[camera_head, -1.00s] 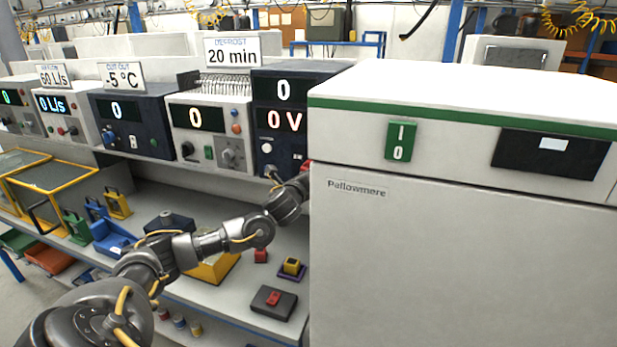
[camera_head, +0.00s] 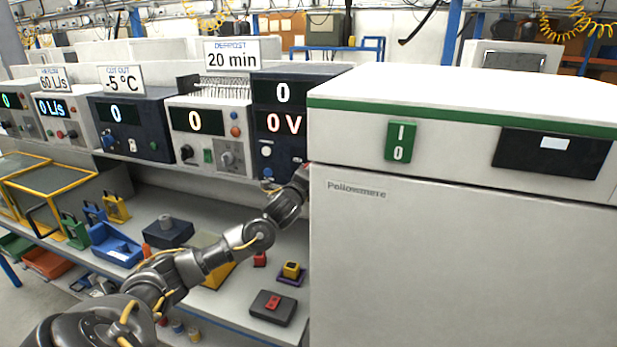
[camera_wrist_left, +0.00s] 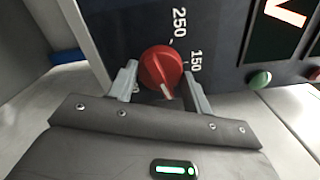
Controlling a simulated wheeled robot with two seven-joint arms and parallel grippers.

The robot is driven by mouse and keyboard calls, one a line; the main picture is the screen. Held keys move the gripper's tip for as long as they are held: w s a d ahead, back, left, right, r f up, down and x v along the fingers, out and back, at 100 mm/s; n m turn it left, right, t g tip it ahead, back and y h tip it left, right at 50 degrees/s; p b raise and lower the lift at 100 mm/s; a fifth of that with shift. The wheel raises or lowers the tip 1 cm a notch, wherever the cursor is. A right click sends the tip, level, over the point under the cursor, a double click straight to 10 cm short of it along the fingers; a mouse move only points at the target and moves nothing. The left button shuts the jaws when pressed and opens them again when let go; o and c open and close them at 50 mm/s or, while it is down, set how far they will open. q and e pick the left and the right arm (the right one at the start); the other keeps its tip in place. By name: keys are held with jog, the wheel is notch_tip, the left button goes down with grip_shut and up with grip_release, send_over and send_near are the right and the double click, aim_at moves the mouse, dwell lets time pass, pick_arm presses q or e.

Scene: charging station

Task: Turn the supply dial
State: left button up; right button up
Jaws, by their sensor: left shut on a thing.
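The red supply dial (camera_wrist_left: 158,68) is on the dark panel in the left wrist view, beside printed marks 150 and 250. Its pale pointer faces down and slightly right in that view. My left gripper (camera_wrist_left: 161,82) is shut on the dial, one finger on each side of it. In the head view my left wrist reaches to the dark supply unit (camera_head: 280,95), close to the white cabinet's left edge; the cabinet hides most of the grip. The unit's display (camera_head: 284,123) reads 0 V. My right gripper is not in view.
The white cabinet (camera_head: 430,250) with a green I/O switch (camera_head: 400,141) stands close on the right. More instruments (camera_head: 209,135) line the shelf to the left. Below my arm, the lower bench (camera_head: 225,305) holds a blue tray (camera_head: 115,245) and small coloured parts.

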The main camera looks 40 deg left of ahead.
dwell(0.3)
pick_arm(q)
jog(key=o, duration=1)
jog(key=shift+c, duration=0.2)
jog(key=b+v, duration=0.5)
jog(key=v, duration=0.6)
jog(key=shift+w, duration=0.1)
